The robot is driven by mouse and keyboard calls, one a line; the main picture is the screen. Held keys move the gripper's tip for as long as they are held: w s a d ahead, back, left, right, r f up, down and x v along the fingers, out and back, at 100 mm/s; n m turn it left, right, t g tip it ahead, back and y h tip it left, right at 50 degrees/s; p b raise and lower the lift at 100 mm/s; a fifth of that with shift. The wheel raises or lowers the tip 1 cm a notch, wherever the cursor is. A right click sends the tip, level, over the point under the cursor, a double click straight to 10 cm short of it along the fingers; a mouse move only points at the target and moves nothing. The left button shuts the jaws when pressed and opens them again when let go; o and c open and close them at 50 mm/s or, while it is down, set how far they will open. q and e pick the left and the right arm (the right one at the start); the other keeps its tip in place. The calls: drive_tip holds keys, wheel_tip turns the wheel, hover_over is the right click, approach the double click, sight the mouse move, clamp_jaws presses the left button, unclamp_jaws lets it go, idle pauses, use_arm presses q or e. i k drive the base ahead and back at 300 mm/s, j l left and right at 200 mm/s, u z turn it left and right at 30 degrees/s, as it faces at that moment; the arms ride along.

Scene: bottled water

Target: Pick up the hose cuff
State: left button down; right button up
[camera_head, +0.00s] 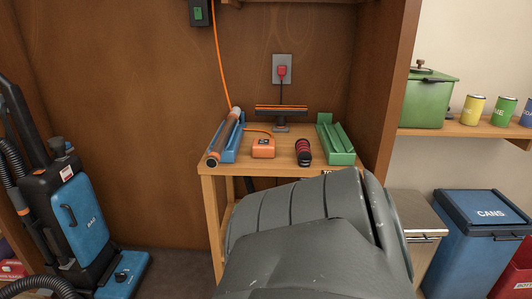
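A short black cylinder with dark red bands (303,151), which looks like the hose cuff, is on the top of a small wooden table (213,169). It is between an orange box (263,148) on its left and a green cradle (337,146) on its right. Neither of my grippers shows in the head view. A large grey part of my own body fills the lower middle of the picture and hides the table's front right portion.
A blue cradle (234,150) with an orange-ended tube (222,141) is at the table's left. A dark bar with an orange stripe (281,108) stands behind. A blue vacuum cleaner (87,217) stands left, a blue CANS bin (470,249) right. The table's centre front is clear.

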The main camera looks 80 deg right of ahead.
sight(301, 145)
drive_tip(key=i+j+z, duration=0.1)
drive_tip(key=z, duration=0.35)
drive_tip(key=i+j+z, duration=0.1)
drive_tip(key=z, duration=0.3)
drive_tip(key=j+z, duration=0.15)
drive_tip(key=z, duration=0.3)
drive_tip(key=i+j, duration=0.05)
